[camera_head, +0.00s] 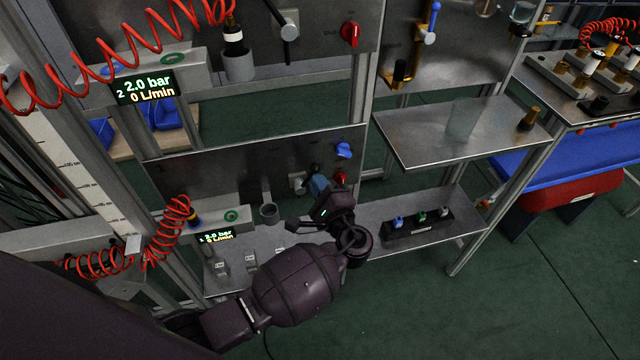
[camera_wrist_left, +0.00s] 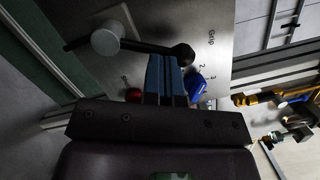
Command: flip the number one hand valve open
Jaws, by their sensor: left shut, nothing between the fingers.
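The number one hand valve is on the lower steel panel, with a pale round hub (camera_head: 296,181) and a dark lever with a ball end. In the left wrist view its grey hub (camera_wrist_left: 105,42) is at upper left, and the black lever runs right to a ball knob (camera_wrist_left: 183,54). My left gripper (camera_head: 318,185) is at this panel. Its blue fingers (camera_wrist_left: 165,78) are shut and empty, with their tips right by the ball knob. I cannot tell whether they touch it. My right gripper is not in view.
A blue knob (camera_head: 343,150) and a red knob (camera_head: 341,178) sit close to the gripper on the same panel. A grey cup (camera_head: 269,213) is at its left. The lower display (camera_head: 215,237) reads 2.0 bar. The upper display (camera_head: 146,87) reads 2.0 bar, 0 L/min.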

